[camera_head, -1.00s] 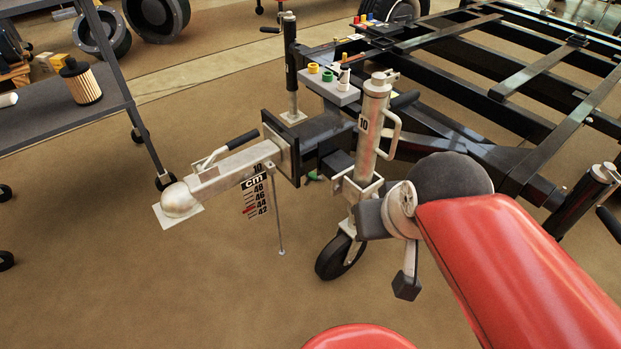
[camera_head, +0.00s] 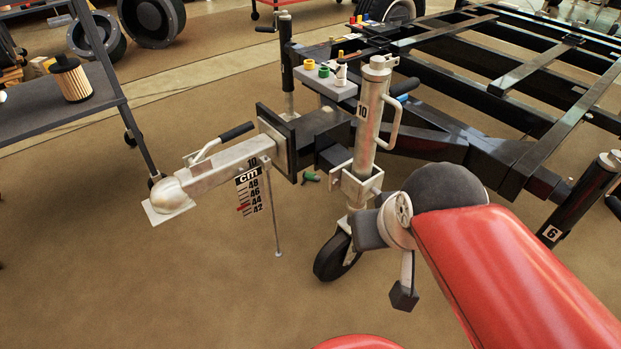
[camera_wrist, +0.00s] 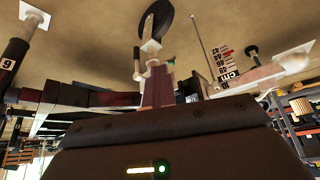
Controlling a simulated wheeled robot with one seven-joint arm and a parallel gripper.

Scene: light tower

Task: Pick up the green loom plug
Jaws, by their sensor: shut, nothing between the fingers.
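The green loom plug (camera_head: 311,177) is a small green piece below the dark drawbar, left of the silver jack post, in the head view. I cannot tell what it rests on or hangs from. In the wrist view a small green bit of it (camera_wrist: 170,62) shows near the tips of my fingers. My gripper (camera_wrist: 157,68) is shut and empty, and that view is upside down. In the head view its grey body (camera_head: 369,226) is beside the lower part of the jack post; its fingertips are not clearly visible there.
The jack post (camera_head: 371,115) and its wheel (camera_head: 337,258) stand close to my gripper. A silver coupling (camera_head: 215,177) with a hanging cm scale (camera_head: 249,192) is to the left. Yellow, green and white plugs stand on a grey block (camera_head: 332,89). The floor at left front is clear.

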